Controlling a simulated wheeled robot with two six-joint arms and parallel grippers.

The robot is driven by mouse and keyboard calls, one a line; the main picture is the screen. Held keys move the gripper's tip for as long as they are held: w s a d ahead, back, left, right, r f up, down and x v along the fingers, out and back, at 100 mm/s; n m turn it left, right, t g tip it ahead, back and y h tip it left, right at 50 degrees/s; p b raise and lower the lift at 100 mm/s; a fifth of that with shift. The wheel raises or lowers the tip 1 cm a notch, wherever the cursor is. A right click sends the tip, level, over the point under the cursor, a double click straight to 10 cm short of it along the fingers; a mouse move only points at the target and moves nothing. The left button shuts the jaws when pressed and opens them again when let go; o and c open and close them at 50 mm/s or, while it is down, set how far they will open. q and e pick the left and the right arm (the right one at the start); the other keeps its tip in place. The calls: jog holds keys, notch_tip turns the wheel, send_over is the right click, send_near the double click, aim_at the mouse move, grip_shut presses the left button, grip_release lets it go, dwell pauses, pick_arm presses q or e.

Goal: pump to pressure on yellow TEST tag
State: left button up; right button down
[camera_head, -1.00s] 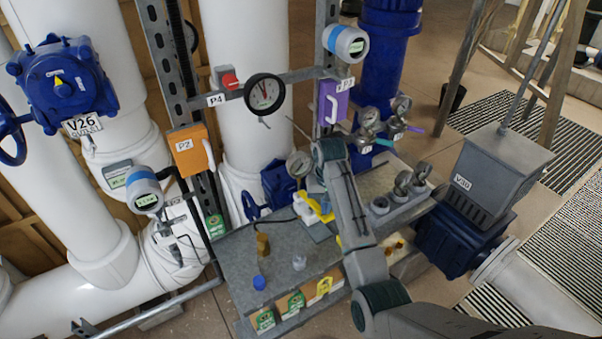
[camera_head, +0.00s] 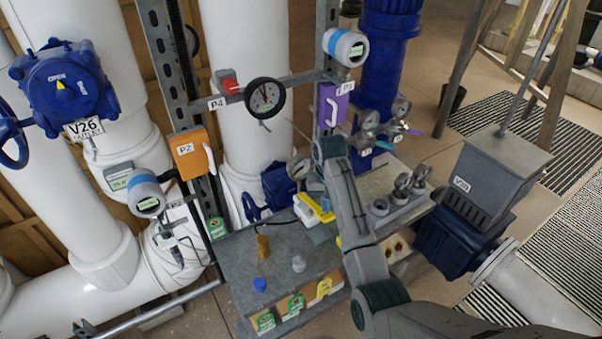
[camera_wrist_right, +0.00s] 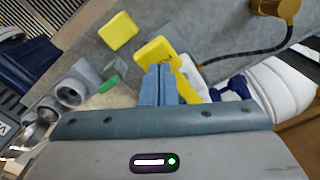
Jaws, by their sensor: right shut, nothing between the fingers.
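The hand pump, with a white body and a yellow lever (camera_head: 315,207), sits on the grey bench (camera_head: 245,247). Its small round gauge (camera_head: 299,168) stands behind it. My right gripper (camera_wrist_right: 160,84) is shut and empty, with its blue-grey fingertips right at the yellow lever (camera_wrist_right: 163,52) in the right wrist view; I cannot tell whether they touch. In the head view my right forearm hides part of the pump. My left gripper is out of view.
A black hose (camera_wrist_right: 243,53) runs from the pump to a brass fitting (camera_wrist_right: 275,8). A blue cap (camera_head: 260,285) and a clear-grey piece (camera_head: 299,264) stand on the bench. Gauges in a grey rack (camera_head: 400,200) stand to the right.

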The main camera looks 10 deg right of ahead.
aim_at(325, 215)
jog(key=shift+r, duration=0.2)
jog(key=shift+f, duration=0.1)
jog(key=shift+s+f+b, duration=0.1)
jog(key=shift+f+b, duration=0.65)
jog(key=shift+f, duration=1.8)
jog(key=shift+r+p, duration=0.75)
jog(key=shift+r, duration=1.9)
